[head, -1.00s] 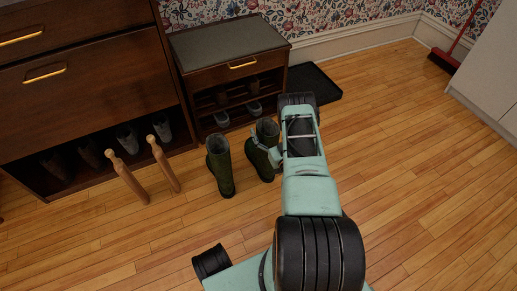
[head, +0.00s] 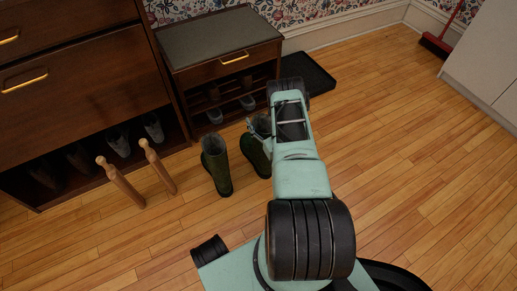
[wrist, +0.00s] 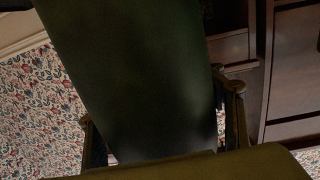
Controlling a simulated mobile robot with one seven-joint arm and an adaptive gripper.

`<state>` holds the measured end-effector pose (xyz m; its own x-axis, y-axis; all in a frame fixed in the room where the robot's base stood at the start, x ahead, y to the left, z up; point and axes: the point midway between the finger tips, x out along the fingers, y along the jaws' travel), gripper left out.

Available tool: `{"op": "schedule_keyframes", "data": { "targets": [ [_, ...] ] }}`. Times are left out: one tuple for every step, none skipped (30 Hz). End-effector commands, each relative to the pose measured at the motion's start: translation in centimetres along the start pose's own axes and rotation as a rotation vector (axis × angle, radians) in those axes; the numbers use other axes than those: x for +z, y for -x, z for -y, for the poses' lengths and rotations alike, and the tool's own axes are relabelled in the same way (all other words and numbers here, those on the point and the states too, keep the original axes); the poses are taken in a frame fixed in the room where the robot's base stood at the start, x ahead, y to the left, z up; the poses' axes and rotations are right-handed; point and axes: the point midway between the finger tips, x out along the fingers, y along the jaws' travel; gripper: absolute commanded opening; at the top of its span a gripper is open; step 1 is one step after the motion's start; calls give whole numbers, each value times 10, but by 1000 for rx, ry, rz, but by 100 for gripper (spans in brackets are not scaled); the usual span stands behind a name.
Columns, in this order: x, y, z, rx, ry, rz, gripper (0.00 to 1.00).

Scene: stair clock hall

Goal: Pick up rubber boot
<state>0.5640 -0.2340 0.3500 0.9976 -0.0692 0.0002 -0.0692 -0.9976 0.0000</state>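Two dark green rubber boots stand upright on the wood floor in the head view: the left boot (head: 217,170) and the right boot (head: 256,158). My gripper (head: 259,126) is at the upper part of the right boot, partly hidden behind my arm. In the wrist view, the dark green boot shaft (wrist: 140,75) fills the middle, with a gripper finger along each side. The fingers lie close to its edges, but I cannot tell whether they press on it. An olive surface, too close to identify surely, crosses the bottom.
A dark bench (head: 222,75) with shoes on its shelves stands behind the boots, next to a large cabinet (head: 75,95). Two wooden pegs (head: 122,182) rise left of the boots. A black tray (head: 308,76) lies beside the bench.

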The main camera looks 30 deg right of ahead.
Motion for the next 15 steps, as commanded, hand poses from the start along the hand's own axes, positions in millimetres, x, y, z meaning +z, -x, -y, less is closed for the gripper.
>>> {"op": "schedule_keyframes", "data": {
  "targets": [
    [0, 0, 0, 0, 0, 0, 55],
    [0, 0, 0, 0, 0, 0, 52],
    [0, 0, 0, 0, 0, 0, 48],
    [0, 0, 0, 0, 0, 0, 44],
    [0, 0, 0, 0, 0, 0, 41],
    [0, 0, 0, 0, 0, 0, 36],
    [0, 0, 0, 0, 0, 0, 33],
    [0, 0, 0, 0, 0, 0, 30],
    [0, 0, 0, 0, 0, 0, 26],
    [0, 0, 0, 0, 0, 0, 22],
    [0, 0, 0, 0, 0, -1, 19],
    [0, 0, 0, 0, 0, -1, 14],
    [0, 0, 0, 0, 0, -1, 11],
    [0, 0, 0, 0, 0, -1, 8],
    [0, 0, 0, 1, 0, -1, 3]
  ]
}}
